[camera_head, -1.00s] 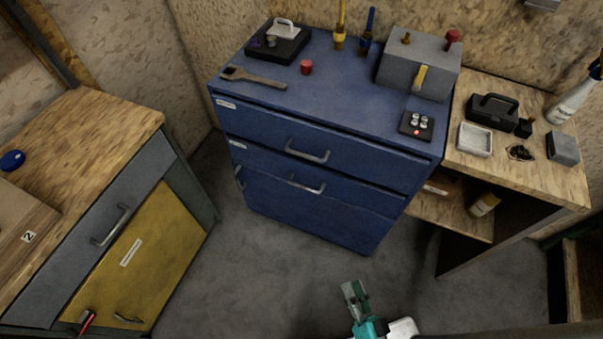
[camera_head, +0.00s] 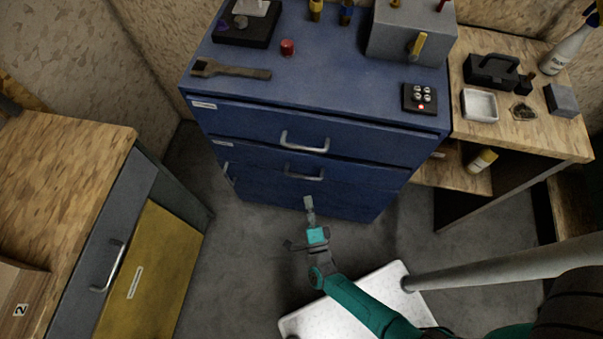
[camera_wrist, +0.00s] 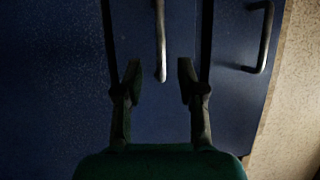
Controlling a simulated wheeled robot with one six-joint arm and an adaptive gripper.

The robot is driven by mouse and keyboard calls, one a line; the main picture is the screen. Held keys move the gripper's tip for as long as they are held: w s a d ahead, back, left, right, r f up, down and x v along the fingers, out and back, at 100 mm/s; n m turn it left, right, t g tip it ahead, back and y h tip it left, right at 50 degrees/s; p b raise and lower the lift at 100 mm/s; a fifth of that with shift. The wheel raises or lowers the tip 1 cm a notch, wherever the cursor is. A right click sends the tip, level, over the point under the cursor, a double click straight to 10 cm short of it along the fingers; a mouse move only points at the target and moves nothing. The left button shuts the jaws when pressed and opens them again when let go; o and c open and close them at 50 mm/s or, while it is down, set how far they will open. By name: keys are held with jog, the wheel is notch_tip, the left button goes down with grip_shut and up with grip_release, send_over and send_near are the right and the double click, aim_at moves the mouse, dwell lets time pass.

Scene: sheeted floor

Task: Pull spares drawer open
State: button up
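The blue drawer cabinet (camera_head: 330,112) stands ahead, its drawers shut in the head view. An upper bar handle (camera_head: 304,146) and a lower bar handle (camera_head: 304,176) show on its front. Small labels sit at the drawers' left ends, too small to read, so I cannot tell which drawer is spares. My gripper (camera_head: 309,206) is in front of the cabinet, just below the lower handle in the picture. In the wrist view, my gripper (camera_wrist: 158,82) is open and empty. One handle (camera_wrist: 160,42) lies ahead, lined up with the finger gap; another handle (camera_wrist: 262,38) is at right.
A wooden side table (camera_head: 520,130) adjoins the cabinet's right side. A bench with a yellow door (camera_head: 150,275) stands at left. A wrench (camera_head: 231,70), red cap and grey box lie on the cabinet top. Grey floor is clear between bench and cabinet.

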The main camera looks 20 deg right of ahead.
aim_at(303, 176)
jog(key=x, duration=0.9)
jog(key=shift+w+d+r, duration=0.1)
jog(key=shift+w+r, duration=0.05)
jog(key=shift+w, duration=0.05)
grip_shut()
